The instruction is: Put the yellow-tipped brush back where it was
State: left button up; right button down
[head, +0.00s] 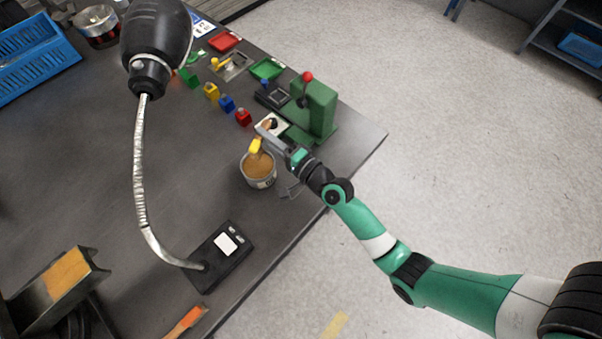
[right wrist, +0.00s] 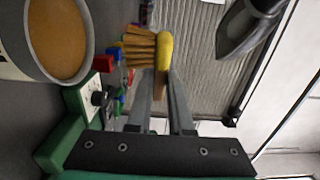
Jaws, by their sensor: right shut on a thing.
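My right gripper (head: 264,132) is shut on the yellow-tipped brush (head: 255,146) and holds it at the far side of the round tin (head: 260,181). In the right wrist view the brush (right wrist: 165,50) sticks out beyond the two fingers (right wrist: 166,80), showing a yellow band and tan bristles pointing left. Its handle is between the fingers. The tin (right wrist: 88,25), with a brown-orange surface inside, is apart from the brush in that view. My left gripper is not in view.
A green press (head: 318,105) with a red knob stands just beyond my right gripper. Coloured blocks (head: 227,104) form a row behind the tin. A lamp (head: 157,40) on a flexible neck rises from a black base (head: 208,277). The dark table left of the tin is clear.

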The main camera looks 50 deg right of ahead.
jog(key=b, duration=0.4)
send_over(308, 192)
jog(key=w, duration=0.4)
notch_tip(308, 192, down, 5)
jog(key=s+f+b, duration=0.1)
jog(key=f+b, duration=0.1)
jog(key=s+f+b, duration=0.1)
jog(key=b, duration=0.1)
jog(key=shift+s+f, duration=0.1)
jog(key=shift+f, duration=0.25)
jog(key=shift+s+f, duration=0.2)
jog(key=shift+s, duration=0.3)
jog(key=f+b, duration=0.4)
jog(key=shift+s+f, duration=0.1)
jog(key=shift+s, duration=0.25)
jog(key=c, duration=0.8)
grip_release()
